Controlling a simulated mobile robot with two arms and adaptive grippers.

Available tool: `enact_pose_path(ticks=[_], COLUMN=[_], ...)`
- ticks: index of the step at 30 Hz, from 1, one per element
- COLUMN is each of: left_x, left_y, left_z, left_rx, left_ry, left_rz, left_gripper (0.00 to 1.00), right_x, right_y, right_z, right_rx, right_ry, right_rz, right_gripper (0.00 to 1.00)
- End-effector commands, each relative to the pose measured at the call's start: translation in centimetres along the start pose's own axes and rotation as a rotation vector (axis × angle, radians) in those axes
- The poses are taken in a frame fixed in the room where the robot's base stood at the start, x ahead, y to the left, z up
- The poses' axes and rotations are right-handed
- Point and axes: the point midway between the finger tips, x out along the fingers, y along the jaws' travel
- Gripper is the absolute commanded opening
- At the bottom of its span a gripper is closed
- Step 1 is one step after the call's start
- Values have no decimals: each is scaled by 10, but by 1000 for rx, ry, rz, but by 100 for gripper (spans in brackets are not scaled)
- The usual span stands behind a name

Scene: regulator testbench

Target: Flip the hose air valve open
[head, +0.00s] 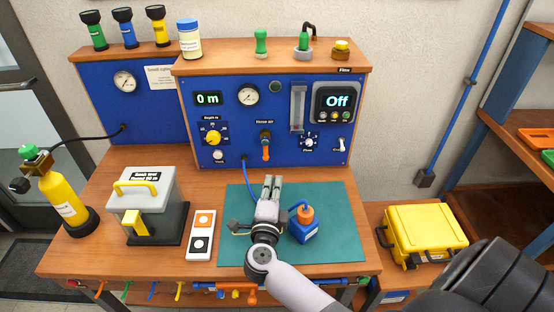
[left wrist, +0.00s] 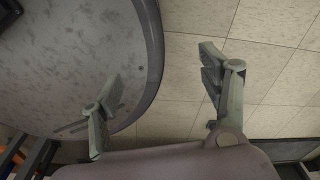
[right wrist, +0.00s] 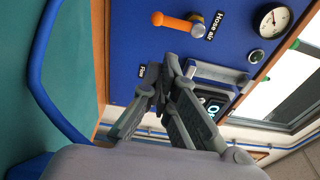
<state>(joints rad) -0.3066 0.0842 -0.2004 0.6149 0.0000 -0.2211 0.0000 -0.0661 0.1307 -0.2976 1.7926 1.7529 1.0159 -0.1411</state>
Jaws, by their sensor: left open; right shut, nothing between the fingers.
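The hose air valve (head: 265,151) is on the blue panel under the "Hose air" label, its orange lever hanging straight down. In the right wrist view the orange lever (right wrist: 172,21) shows near the top, beside its metal body and label. My right gripper (head: 272,183) is shut and empty, over the green mat and below and in front of the valve, apart from it. Its closed fingertips show in the right wrist view (right wrist: 160,80). My left gripper (left wrist: 160,68) is open and empty above the floor, away from the bench; the head view does not show it clearly.
A blue bottle with an orange cap (head: 303,226) stands on the green mat (head: 340,246), close right of my right gripper. A blue hose (head: 252,200) runs over the mat. A grey box (head: 150,200) and a switch plate (head: 202,234) stand left. A yellow case (head: 425,232) is right.

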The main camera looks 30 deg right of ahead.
Motion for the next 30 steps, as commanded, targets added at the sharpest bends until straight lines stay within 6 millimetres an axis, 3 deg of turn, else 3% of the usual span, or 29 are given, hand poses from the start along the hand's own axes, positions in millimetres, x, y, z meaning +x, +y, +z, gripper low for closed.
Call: enact_pose_path(ticks=[5, 18, 30], left_x=[-2, -9, -10], left_y=[0, 3, 4], left_z=[1, -14, -13], left_rx=[0, -3, -3], left_ry=[-2, 21, 17], left_rz=[-1, 3, 4], left_gripper=[70, 70, 70], right_x=[15, 88, 100], right_y=[-2, -1, 0], right_z=[0, 0, 0], right_rx=[-2, -3, 0], right_ry=[0, -1, -2], right_rz=[-3, -3, 0], right_gripper=[0, 0, 0])
